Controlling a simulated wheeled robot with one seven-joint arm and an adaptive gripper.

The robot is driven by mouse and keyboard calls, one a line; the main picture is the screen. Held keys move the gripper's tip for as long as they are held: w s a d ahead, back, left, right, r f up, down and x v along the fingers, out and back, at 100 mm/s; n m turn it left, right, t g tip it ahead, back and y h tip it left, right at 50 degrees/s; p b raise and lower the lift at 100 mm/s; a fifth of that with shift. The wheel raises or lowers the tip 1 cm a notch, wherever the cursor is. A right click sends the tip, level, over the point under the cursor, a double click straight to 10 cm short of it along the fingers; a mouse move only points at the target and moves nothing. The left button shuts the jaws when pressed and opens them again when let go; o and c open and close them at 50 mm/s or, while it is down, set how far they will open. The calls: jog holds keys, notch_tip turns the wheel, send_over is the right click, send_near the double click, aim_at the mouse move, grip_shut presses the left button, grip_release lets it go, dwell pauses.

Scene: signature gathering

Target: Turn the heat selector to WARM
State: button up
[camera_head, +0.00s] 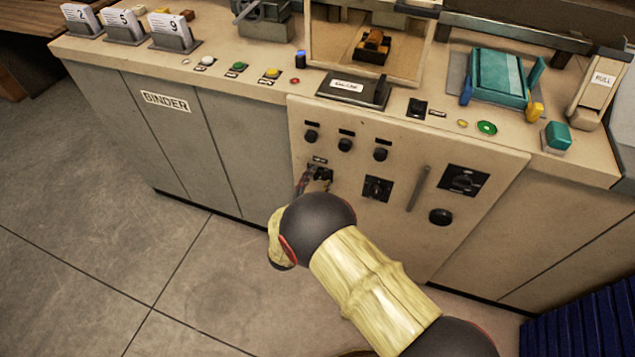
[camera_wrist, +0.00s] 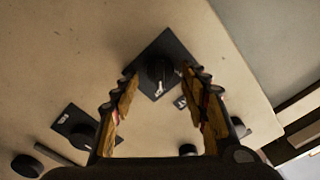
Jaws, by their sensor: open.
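A black rotary selector on a square black plate sits on the front panel. In the wrist view its knob (camera_wrist: 159,70) lies between the fingertips, with a small white pointer mark on its lower part. In the head view this selector (camera_head: 323,173) is partly hidden by my gripper (camera_head: 312,181). My gripper (camera_wrist: 163,76) is open, one finger on each side of the knob. I cannot tell whether the fingers touch it. The lettering by the selector is too small to read, so I cannot confirm it is the heat selector.
A second selector (camera_head: 377,188) and a larger one (camera_head: 463,181) sit to the right on the same panel. A slanted bar handle (camera_head: 418,189) and a round black knob (camera_head: 440,216) are nearby. Three small knobs, including this one (camera_head: 345,145), sit above. The floor (camera_head: 90,240) is clear.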

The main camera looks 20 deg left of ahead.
jog(key=c, duration=0.3)
jog(key=c, duration=0.8)
